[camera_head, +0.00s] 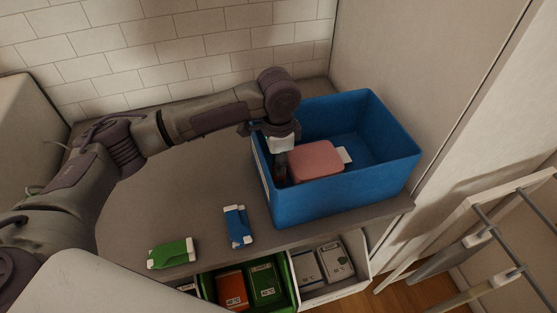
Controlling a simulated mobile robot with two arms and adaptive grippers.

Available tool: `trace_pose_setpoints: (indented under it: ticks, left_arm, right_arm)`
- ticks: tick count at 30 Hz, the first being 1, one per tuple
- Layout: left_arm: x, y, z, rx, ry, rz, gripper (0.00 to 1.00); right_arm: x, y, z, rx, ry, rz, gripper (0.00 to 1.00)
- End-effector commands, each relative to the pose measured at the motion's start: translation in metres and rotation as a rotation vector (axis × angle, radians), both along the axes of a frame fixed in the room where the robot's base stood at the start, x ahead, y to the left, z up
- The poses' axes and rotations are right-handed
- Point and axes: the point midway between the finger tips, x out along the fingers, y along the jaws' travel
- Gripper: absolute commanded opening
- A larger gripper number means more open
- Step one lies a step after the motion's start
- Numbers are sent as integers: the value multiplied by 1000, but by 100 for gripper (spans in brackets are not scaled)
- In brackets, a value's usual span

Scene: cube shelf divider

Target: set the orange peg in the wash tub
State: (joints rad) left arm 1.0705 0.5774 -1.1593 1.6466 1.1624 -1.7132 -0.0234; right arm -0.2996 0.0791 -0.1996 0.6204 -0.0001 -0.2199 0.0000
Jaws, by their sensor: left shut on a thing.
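The wash tub is a deep blue open box (345,196) at the right of the grey counter. My left gripper (281,172) reaches down inside its left end, with its fingertips partly hidden by the tub wall. It is shut at the left edge of a salmon-pink block (316,161) with a white tab on its right side. The block is inside the tub's outline; whether it touches the floor cannot be told. No piece is clearly an orange peg; the pink block may be it. My right gripper is not in view.
A blue piece (237,227) and a green piece (172,253), both with white ends, lie on the counter (175,205). Below its front edge, a green-rimmed compartment holds orange (231,288) and green (264,280) labelled boxes. Grey boxes (335,260) are beside it. A rack with rails stands right.

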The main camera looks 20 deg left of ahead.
Motion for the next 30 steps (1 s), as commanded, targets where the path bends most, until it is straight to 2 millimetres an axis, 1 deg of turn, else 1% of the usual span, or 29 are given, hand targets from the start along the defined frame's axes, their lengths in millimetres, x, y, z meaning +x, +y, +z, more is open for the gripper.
trace_pose_setpoints:
  ticks: [9, 10, 12, 14, 24, 28, 30]
  left_arm:
    - [0, 0, -3, 0, 1, 0, 0]
    - [0, 0, -3, -1, 1, 0, 22]
    - [0, 0, -2, -1, 1, 0, 34]
    - [0, 0, -2, -1, 1, 0, 42]
    - [1, 0, 0, 0, -2, -1, 42]
    - [1, -1, 15, -2, -4, -2, 42]
    - [1, -1, 28, -2, -6, -2, 42]
  right_arm:
    - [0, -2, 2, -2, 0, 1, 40]
    - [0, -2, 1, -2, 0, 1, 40]
    - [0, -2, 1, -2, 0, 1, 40]
    - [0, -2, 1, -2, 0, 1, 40]
    - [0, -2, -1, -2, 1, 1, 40]
    - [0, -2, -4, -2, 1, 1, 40]
    - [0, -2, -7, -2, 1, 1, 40]
